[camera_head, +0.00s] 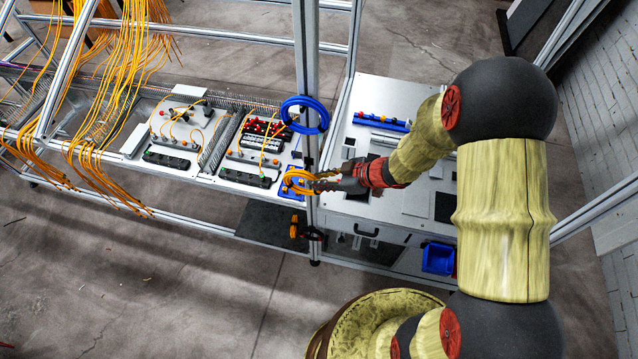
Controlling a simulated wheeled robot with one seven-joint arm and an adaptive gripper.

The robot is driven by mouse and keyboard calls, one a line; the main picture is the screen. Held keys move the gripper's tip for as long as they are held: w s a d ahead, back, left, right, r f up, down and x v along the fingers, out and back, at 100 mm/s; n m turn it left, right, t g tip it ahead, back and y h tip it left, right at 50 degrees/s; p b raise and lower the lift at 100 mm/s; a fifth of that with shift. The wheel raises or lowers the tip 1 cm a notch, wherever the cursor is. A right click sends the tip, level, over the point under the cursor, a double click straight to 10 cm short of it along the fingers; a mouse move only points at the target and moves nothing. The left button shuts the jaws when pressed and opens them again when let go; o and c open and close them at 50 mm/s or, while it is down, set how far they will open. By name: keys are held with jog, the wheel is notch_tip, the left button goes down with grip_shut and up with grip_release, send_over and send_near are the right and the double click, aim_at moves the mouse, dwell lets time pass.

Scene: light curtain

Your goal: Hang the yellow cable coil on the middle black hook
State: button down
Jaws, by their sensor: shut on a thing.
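The yellow cable coil (291,179) is a small orange-yellow bundle of loops beside the upright metal post. My gripper (318,181) reaches in from the right and is shut on the coil. The coil overlaps the post in the picture; I cannot tell whether it touches the post or a hook. The middle black hook cannot be made out; the coil and gripper cover that part of the post. A blue cable coil (305,115) hangs higher on the post. Another orange loop (294,227) shows lower on the post, partly hidden.
The post (306,60) stands between a panel table (205,175) with several devices at left and a white workbench (385,210) at right. Many loose yellow cables (120,70) hang at the left. A blue bin (438,258) sits below the workbench. Floor in front is mostly clear.

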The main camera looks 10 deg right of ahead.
jog(key=shift+w+d+f, duration=0.25)
jog(key=shift+w+d, duration=0.05)
jog(key=shift+w, duration=0.6)
jog(key=shift+w+d+f, duration=0.3)
jog(key=shift+w+d, duration=0.05)
jog(key=shift+w, duration=0.5)
jog(key=shift+w+d+f, duration=0.25)
jog(key=shift+w+d, duration=0.05)
jog(key=shift+w, duration=0.6)
jog(key=shift+f, duration=0.1)
